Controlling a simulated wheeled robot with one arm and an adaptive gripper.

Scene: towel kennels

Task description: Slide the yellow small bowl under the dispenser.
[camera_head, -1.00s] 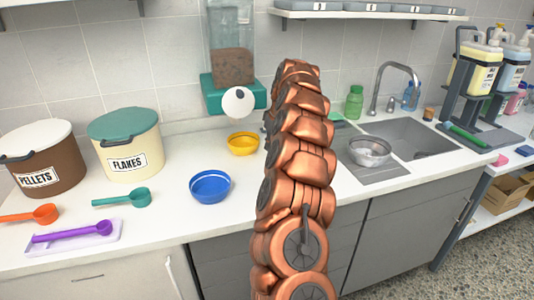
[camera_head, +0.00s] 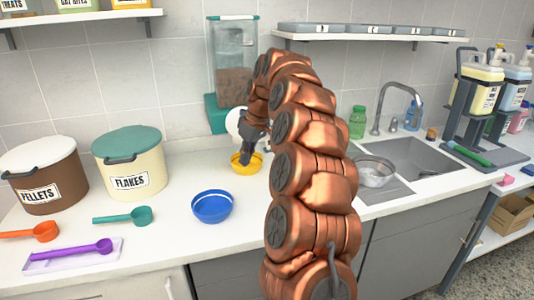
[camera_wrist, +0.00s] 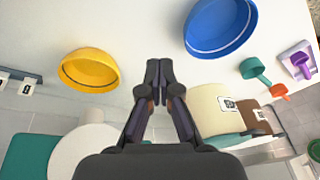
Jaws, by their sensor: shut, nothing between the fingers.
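The yellow small bowl (camera_head: 257,163) sits upright on the counter, in front of and below the dispenser (camera_head: 232,75), partly covered by my gripper in the head view. It also shows in the wrist view (camera_wrist: 88,68), left of my fingers, with a visible gap in that picture. The dispenser has a clear hopper with brown food, a teal base (camera_head: 214,115) and a white round front part, partly hidden by my arm. My gripper (camera_head: 243,162) points down at the bowl's near left side. In the wrist view my gripper (camera_wrist: 158,66) is shut and empty.
A blue bowl (camera_head: 212,207) stands left and nearer. The flakes bin (camera_head: 132,165), pellets bin (camera_head: 42,180) and several scoops lie further left. The counter between blue and yellow bowls is clear.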

